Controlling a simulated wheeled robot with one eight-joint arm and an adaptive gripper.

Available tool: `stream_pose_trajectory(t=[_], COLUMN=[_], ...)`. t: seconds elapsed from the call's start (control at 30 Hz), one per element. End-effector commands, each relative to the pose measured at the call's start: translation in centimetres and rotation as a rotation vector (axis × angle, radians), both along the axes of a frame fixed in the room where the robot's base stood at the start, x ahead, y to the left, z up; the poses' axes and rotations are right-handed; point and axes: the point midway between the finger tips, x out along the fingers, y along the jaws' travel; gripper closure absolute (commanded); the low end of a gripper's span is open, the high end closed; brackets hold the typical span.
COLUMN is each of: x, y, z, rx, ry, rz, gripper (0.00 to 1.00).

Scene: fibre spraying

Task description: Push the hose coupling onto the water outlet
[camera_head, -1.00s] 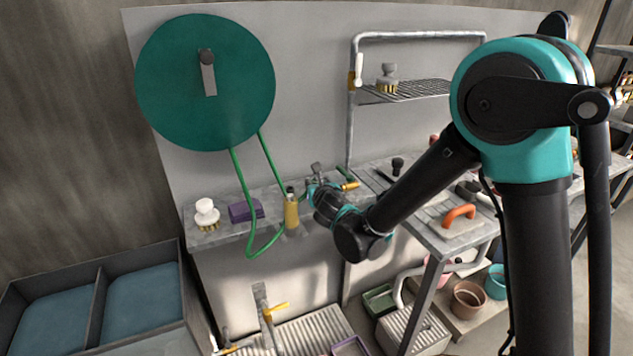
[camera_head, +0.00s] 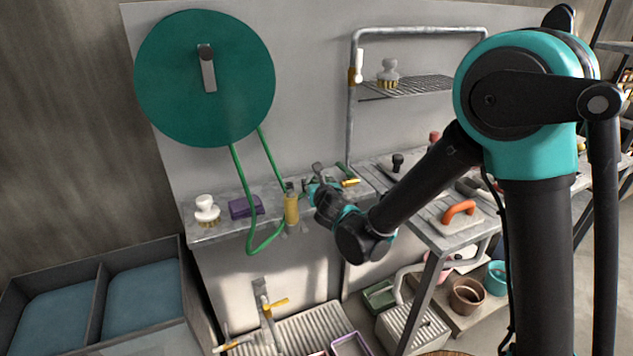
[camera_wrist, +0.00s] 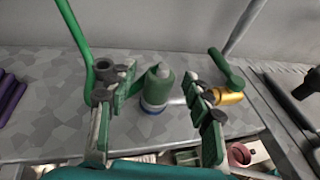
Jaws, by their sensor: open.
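My gripper (camera_wrist: 153,112) is open. Its green-padded fingers stand on either side of an upright green cylinder (camera_wrist: 158,84) with a grey tip and blue ring, with gaps on both sides. Contact is not visible. In the head view my gripper (camera_head: 314,186) is over the grey counter. A brass fitting with a green bent end (camera_wrist: 228,98) lies just right of the right finger; it looks like the hose coupling, but I cannot be sure. It also shows in the head view (camera_head: 350,183). Which part is the water outlet is unclear; a yellow-handled tap (camera_head: 275,304) stands low down.
A green hose (camera_head: 240,175) hangs from the round reel (camera_head: 205,125) and passes left of my gripper. A yellow cylinder (camera_head: 291,210) stands at the counter's front edge. A white brush (camera_head: 206,209) and purple block (camera_head: 245,207) sit left. A side table (camera_head: 455,220) holds tools.

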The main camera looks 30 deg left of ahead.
Motion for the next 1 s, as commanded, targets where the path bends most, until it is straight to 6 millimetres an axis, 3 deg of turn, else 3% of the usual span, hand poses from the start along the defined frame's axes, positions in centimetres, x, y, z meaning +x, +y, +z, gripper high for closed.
stream_pose_trajectory(t=[0.3,0.5,1.0], x=[-5.0,-7.2,-8.2], y=[-3.6,-5.2,-6.0], z=[1.9,2.7,3.1], rx=[0.0,0.0,0.0], ry=[-0.001,-0.002,0.0], rz=[0.003,0.003,0.0], gripper=[0.49,0.49,0.49])
